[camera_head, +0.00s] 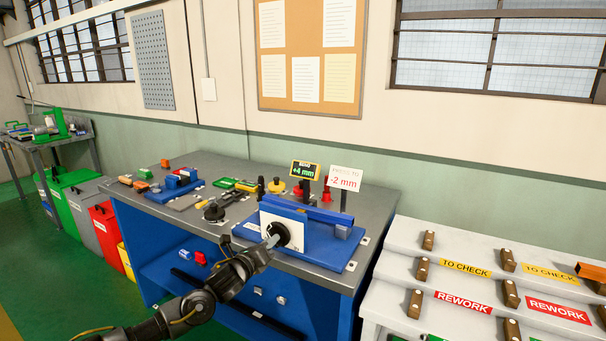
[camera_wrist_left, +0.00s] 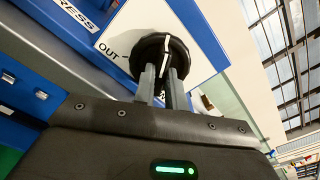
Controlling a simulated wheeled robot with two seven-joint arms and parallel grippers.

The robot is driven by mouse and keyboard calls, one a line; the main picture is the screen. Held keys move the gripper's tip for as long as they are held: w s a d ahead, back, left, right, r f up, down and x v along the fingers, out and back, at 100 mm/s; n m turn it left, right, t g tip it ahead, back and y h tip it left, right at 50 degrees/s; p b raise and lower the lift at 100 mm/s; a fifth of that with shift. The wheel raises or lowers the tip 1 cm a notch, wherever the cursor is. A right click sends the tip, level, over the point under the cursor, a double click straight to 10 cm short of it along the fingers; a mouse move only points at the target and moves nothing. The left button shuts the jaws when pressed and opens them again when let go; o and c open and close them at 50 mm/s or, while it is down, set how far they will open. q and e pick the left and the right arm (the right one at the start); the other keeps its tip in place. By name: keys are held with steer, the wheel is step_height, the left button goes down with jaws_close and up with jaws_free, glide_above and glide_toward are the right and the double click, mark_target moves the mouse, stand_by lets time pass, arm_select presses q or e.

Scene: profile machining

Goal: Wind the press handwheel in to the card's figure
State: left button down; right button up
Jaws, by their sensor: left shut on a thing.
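The blue press (camera_head: 312,230) stands at the right front of the grey-topped bench. Its black handwheel (camera_head: 278,234) sits on a white face plate that faces me. My left gripper (camera_head: 270,243) is shut on the handwheel. In the left wrist view both fingers (camera_wrist_left: 163,86) grip the handwheel (camera_wrist_left: 160,56), which has a white line on its rim, and "OUT" is printed on the plate beside it. A dark display (camera_head: 305,170) reads "+4 mm" in green. The white card (camera_head: 345,179) behind the press reads "-2 mm" in red. My right gripper is in neither view.
Clamps, a black round fixture (camera_head: 214,212) and a blue block fixture (camera_head: 180,185) lie on the bench left of the press. White racks (camera_head: 455,245) labelled "TO CHECK" and "REWORK" stand at the right. Coloured bins (camera_head: 103,225) stand at the left.

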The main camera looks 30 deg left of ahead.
arm_select(q)
steer(key=m+b, duration=0.3)
steer(key=m, duration=0.1)
stand_by(0.3)
steer(key=shift+f+m+b, duration=0.15)
steer(key=shift+m+b, duration=1.65)
steer(key=shift+m, duration=0.3)
steer(key=c, duration=1.3)
jaws_free()
steer(key=shift+s, duration=0.15)
